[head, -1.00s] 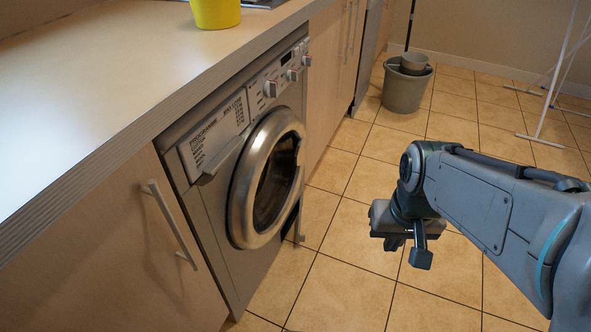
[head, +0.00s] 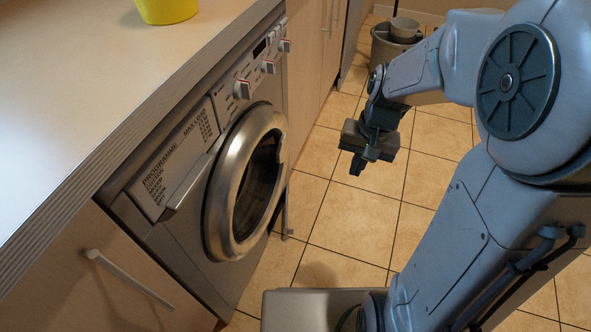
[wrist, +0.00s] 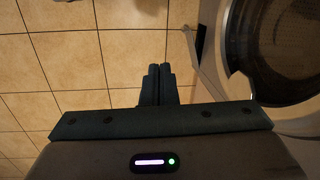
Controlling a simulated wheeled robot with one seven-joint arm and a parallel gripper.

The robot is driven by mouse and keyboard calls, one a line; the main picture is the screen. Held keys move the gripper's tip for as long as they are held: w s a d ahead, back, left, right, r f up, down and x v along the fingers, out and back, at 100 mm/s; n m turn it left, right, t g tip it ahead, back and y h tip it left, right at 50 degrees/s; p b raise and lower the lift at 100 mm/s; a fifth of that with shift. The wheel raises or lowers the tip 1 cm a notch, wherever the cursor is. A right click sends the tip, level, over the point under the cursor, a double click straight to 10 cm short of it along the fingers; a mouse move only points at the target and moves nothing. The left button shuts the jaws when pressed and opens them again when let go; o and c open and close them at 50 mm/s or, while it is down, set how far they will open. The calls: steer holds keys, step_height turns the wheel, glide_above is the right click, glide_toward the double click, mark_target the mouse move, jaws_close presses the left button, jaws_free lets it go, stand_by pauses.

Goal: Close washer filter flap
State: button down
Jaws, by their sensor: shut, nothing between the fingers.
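The washer (head: 190,235) stands under the counter at left, with its round door (head: 222,190) closed. A thin upright piece, apparently the filter flap (head: 286,217), sticks out from the washer's lower front, past the door, so it looks open. In the wrist view a pale narrow strip, apparently the same flap (wrist: 207,75), juts out beside the washer front, right of the fingers. My gripper (head: 357,166) is shut and empty, pointing down above the floor, to the right of the flap and apart from it. Its closed fingers show in the wrist view (wrist: 159,72).
A grey bucket (head: 390,45) stands on the tiles at the back. A yellow container (head: 167,8) is on the counter (head: 90,80). A cabinet handle (head: 130,280) sticks out at lower left. The tiled floor (head: 345,235) around my gripper is clear.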

steer(key=w+f+m+y+p, duration=0.25)
steer(key=w+f, duration=0.25)
steer(key=f, duration=0.4)
steer(key=w+a+f+m+g+y+p, duration=0.1)
steer(key=w+f+m, duration=0.35)
steer(key=f, duration=0.55)
steer(key=w+f+m+y+p, duration=0.1)
steer(key=w+f+m+y, duration=0.15)
steer(key=w+f, duration=0.5)
steer(key=s+a+f+m+t+y+p, duration=0.1)
steer(key=s+f+m, duration=0.15)
steer(key=f, duration=0.45)
steer(key=s+a+f+m+p, duration=0.1)
steer(key=f+m, duration=0.2)
steer(key=f, duration=0.5)
steer(key=a+r+b+x, duration=0.2)
steer(key=b+x, duration=0.1)
steer(key=x, duration=0.9)
steer(key=shift+a+f, duration=0.2)
steer(key=shift+a, duration=0.05)
